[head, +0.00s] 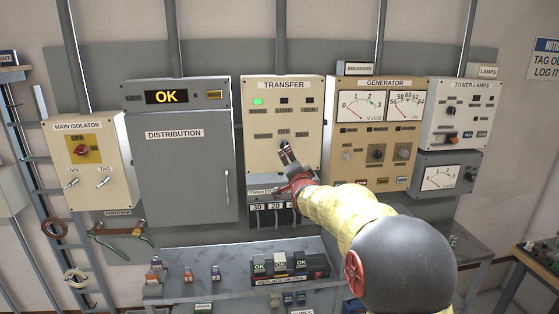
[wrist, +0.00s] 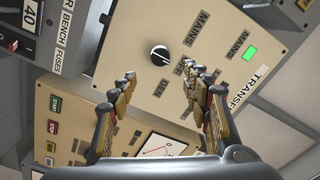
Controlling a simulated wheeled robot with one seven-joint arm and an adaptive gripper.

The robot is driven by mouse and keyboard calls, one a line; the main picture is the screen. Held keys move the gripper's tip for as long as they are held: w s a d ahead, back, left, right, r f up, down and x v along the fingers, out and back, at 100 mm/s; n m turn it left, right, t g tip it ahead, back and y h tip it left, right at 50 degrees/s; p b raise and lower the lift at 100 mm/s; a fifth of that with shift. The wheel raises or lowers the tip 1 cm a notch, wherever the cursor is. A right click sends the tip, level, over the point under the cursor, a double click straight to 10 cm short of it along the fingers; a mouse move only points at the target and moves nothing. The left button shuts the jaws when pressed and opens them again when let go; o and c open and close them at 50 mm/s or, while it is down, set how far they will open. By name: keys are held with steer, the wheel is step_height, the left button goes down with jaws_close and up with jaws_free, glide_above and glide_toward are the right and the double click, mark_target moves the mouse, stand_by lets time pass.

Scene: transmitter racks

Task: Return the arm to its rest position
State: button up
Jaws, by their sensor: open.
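My arm, in a yellow sleeve (head: 345,212), reaches up from the lower right of the head view to the cream TRANSFER panel (head: 258,163). My gripper (head: 284,148) is in front of the panel's lower half and covers part of its switch area. In the wrist view my gripper (wrist: 160,72) is open, its fingers apart with nothing between them. The black selector knob (wrist: 160,54) shows just beyond the fingertips, apart from both fingers in the picture. The MAINS lamp (head: 257,102) glows green, and also shows in the wrist view (wrist: 249,53).
The GENERATOR panel (head: 336,171) with two dials is close on the right of my arm. The grey DISTRIBUTION cabinet (head: 181,180) is on the left, its OK display lit. Below, a shelf (head: 215,258) carries several small modules. Fuse holders (head: 272,217) sit under the TRANSFER panel.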

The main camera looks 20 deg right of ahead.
steer(key=s+a+f+n+g+y, duration=0.1)
steer(key=s+a+f+n+g, duration=0.25)
steer(key=f, duration=0.55)
steer(key=s+f+n+g+y, duration=0.1)
steer(key=s+f+n+g, duration=0.25)
steer(key=s+f, duration=0.45)
steer(key=s+a+n+g+y, duration=0.1)
steer(key=s+a, duration=0.5)
steer(key=s, duration=0.7)
steer(key=s+a+n+g+y, duration=0.1)
steer(key=s+a+n, duration=0.3)
steer(key=s, duration=1)
steer(key=s+a+r+n+g+y, duration=0.1)
steer(key=s+a+n+g, duration=0.1)
steer(key=s+a, duration=0.7)
steer(key=s+n, duration=0.1)
steer(key=s, duration=0.3)
steer(key=shift+s+a+g+b, duration=0.35)
steer(key=shift+s+a+g, duration=0.05)
